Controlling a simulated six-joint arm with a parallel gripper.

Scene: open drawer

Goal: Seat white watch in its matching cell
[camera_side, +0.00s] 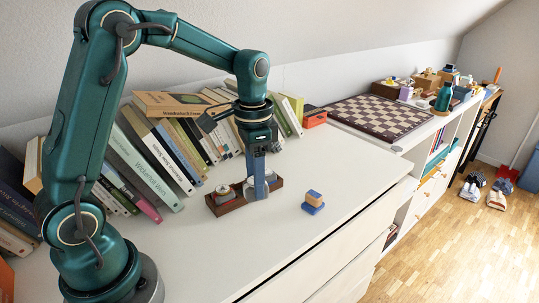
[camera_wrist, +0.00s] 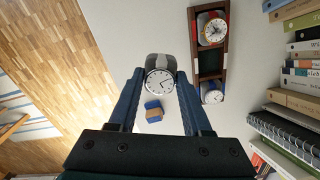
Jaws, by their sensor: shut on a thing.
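The white watch (camera_wrist: 159,80), with a round white dial, dark hands and a grey cushion, sits between the fingertips of my gripper (camera_wrist: 157,78) in the wrist view. My gripper is shut on it. In the side view my gripper (camera_side: 257,192) hangs in front of the dark wooden watch box (camera_side: 230,206), and the held watch is hard to make out there. The wrist view shows the box (camera_wrist: 209,62) to the right of the held watch, apart from it. One watch (camera_wrist: 214,29) fills its top cell and another (camera_wrist: 213,97) its bottom cell. The dark middle cell looks empty.
An orange and blue block (camera_side: 313,202) stands on the white top, right of the box; it also shows in the wrist view (camera_wrist: 153,111). A row of books (camera_side: 165,150) leans behind the box. The front right of the top is clear.

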